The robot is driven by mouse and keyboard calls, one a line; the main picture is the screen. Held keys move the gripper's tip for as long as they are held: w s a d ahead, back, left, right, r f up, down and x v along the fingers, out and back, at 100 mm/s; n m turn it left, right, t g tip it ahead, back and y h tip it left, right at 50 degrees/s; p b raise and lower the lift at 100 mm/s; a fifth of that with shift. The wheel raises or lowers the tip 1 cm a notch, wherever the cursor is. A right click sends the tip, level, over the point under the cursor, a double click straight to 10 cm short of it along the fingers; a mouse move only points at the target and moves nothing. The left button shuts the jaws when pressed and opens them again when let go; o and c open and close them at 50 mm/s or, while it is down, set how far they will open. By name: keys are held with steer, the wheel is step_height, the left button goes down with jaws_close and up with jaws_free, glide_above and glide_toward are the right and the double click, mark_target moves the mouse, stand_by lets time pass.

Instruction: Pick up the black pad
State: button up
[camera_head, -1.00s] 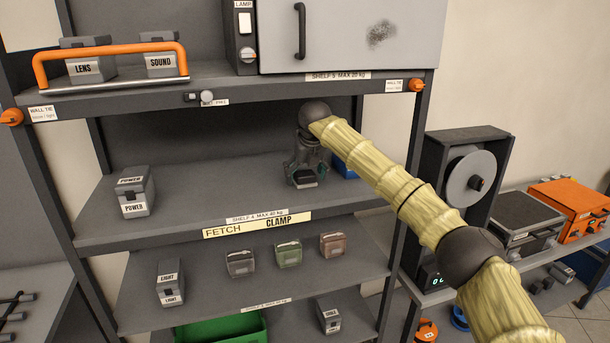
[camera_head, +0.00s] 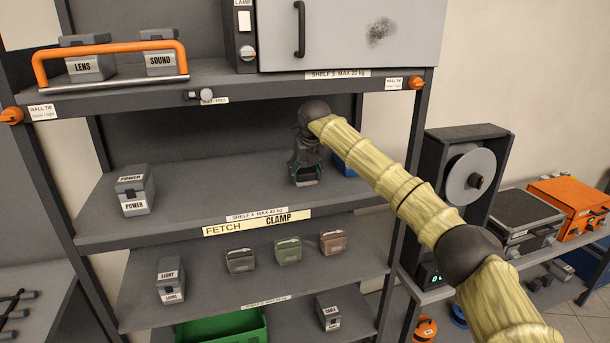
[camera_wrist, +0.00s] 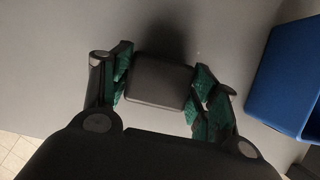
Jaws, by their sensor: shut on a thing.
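The black pad (camera_wrist: 160,80) is a small dark block with rounded corners, seen in the wrist view between the green-lined fingers of my gripper (camera_wrist: 158,92). A finger touches it on each side, and my gripper is shut on it. In the head view my gripper (camera_head: 306,178) points down at the shelf marked SHELF 4, right of its middle. The pad is mostly hidden there by the fingers. Its dark shadow shows beside it on the grey shelf surface in the wrist view. I cannot tell whether it touches the shelf.
A blue bin (camera_wrist: 288,78) stands close to the right of my gripper; it also shows in the head view (camera_head: 345,165). A POWER case (camera_head: 134,190) stands at the shelf's left. The shelf above (camera_head: 240,86) overhangs my gripper. The shelf's middle is clear.

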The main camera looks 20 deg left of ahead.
steer(key=shift+r+b, duration=0.2)
steer(key=shift+b, duration=0.6)
steer(key=shift+s+d+r+b, duration=0.1)
steer(key=shift+s+d+b, duration=1.55)
steer(key=shift+s, duration=0.85)
steer(key=shift+s+d+f+b, duration=0.1)
steer(key=shift+s+d+b, duration=1.45)
steer(key=shift+s, duration=0.9)
steer(key=shift+s+d+r+b, duration=0.1)
steer(key=shift+s+d+b, duration=1.55)
steer(key=shift+s, duration=0.85)
steer(key=shift+d, duration=0.2)
steer(key=shift+o, duration=1)
steer(key=shift+c, duration=0.4)
